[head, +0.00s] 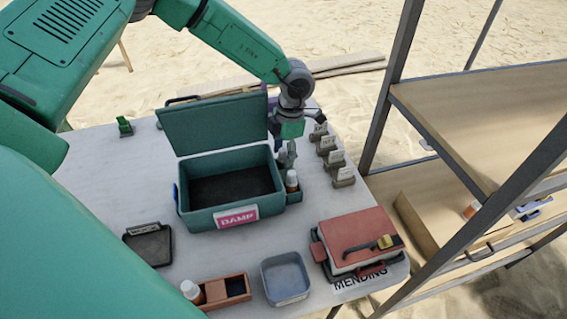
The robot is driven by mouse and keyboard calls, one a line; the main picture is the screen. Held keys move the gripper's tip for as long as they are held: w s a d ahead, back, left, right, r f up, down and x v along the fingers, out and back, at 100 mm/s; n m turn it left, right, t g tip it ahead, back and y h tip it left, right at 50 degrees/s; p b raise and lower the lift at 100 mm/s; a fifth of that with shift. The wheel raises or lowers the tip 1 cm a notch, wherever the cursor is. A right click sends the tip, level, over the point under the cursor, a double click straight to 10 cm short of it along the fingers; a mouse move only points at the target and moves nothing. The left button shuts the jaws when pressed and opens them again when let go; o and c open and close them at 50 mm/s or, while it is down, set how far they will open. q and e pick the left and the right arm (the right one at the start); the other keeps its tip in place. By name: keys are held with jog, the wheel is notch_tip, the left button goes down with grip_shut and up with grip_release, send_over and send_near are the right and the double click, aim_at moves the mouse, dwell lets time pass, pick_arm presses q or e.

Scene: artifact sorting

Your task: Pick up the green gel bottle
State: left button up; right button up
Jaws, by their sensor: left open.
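I cannot make out a green gel bottle for certain. A small green object (125,126) stands near the table's back left edge, too small to identify. My left gripper (287,153) is open and points down just right of the open teal box (243,220) labelled DAMP. My right gripper is not in view.
Several small label holders (343,177) stand right of the gripper. A red case (358,240), a blue-grey tray (286,278), an orange tray (236,286) with another white-capped bottle (191,291) and a black tray (149,246) lie in front. A metal-framed shelf (400,60) stands right.

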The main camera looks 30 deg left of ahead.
pick_arm(q)
jog(key=shift+d+r, duration=0.1)
jog(key=shift+c, duration=0.8)
jog(key=c, duration=0.7)
jog(key=shift+a, duration=0.2)
grip_shut()
jog(key=shift+s+a, duration=0.1)
